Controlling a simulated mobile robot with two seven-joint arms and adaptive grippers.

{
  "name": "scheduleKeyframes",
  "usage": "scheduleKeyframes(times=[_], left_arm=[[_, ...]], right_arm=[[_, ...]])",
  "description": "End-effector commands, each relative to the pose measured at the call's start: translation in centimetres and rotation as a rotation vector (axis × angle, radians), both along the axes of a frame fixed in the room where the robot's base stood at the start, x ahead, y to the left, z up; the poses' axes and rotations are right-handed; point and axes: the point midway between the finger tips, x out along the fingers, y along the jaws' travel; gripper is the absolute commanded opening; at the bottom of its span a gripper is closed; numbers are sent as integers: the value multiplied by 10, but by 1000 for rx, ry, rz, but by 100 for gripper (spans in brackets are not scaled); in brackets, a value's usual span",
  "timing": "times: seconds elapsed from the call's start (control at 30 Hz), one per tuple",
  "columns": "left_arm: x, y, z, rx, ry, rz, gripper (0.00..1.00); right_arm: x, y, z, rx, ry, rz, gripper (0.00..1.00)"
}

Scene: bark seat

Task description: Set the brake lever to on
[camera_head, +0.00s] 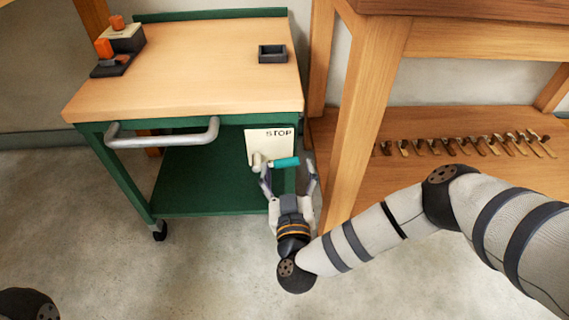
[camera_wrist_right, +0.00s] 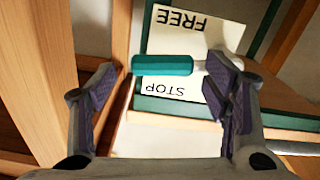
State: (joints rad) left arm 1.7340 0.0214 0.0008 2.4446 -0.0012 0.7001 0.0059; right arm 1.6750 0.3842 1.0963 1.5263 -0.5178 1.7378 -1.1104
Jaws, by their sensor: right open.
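The brake lever has a teal grip (camera_head: 285,162) and a pale arm, and sits on a white plate (camera_head: 262,143) at the green cart's front right. The plate reads STOP in the head view; the right wrist view shows the plate (camera_wrist_right: 160,35) upside down with FREE and STOP. The teal grip (camera_wrist_right: 162,65) lies roughly level, between the two words. My right gripper (camera_head: 289,172) is open, its fingers on either side of the grip's ends. I cannot tell whether a finger touches it. My left gripper is not in view.
The cart's wooden top (camera_head: 200,65) carries a dark tray (camera_head: 272,54) and a block with orange parts (camera_head: 122,38). A grey handle bar (camera_head: 162,133) juts from its front. A wooden bench leg (camera_head: 365,110) stands close to the right of my right gripper. The floor in front is clear.

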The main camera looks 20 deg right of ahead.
Motion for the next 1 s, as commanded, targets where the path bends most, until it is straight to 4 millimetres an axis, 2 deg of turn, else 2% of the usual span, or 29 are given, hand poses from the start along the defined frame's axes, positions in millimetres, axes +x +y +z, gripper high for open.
scheduleKeyframes(times=[0.1, 0.2, 0.5, 0.8, 1.0], left_arm=[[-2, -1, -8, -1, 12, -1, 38], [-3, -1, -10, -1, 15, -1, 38], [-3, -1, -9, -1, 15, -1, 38], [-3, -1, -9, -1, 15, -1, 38], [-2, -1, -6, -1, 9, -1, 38]], right_arm=[[20, -6, -4, 2, 2, 0, 70], [29, -8, -2, 0, 1, 1, 70], [33, -9, 0, 1, 1, 3, 68], [32, -9, 0, 1, 1, 3, 0], [32, -12, 3, -13, 4, 2, 0]])
